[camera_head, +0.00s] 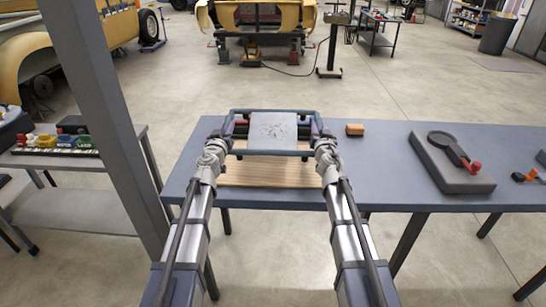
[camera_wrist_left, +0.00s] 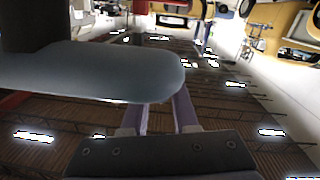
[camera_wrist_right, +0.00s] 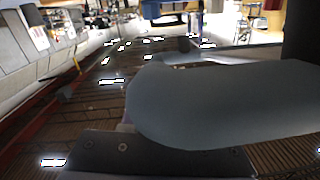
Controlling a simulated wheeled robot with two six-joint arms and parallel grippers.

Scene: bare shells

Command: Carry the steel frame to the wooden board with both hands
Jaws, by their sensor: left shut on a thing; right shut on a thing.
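The steel frame (camera_head: 268,152) is a dark, rounded, four-sided bar frame with a grey speckled plate (camera_head: 279,130) showing within its outline. Both my grippers hold it at its left and right sides, and it looks level. The wooden board (camera_head: 265,175) lies on the blue-grey table, below and partly hidden by the frame; I cannot tell the gap between them. My left gripper (camera_head: 228,134) is shut on the frame's left side. My right gripper (camera_head: 320,134) is shut on its right side. Grey-blue frame bars fill much of the left wrist view (camera_wrist_left: 90,75) and right wrist view (camera_wrist_right: 220,105).
On the table (camera_head: 385,165), a small orange-brown block (camera_head: 355,130) lies right of the frame. Farther right is a grey slab (camera_head: 450,165) with a black round-headed tool on it. A grey post (camera_head: 105,110) and a side bench (camera_head: 75,160) stand at left.

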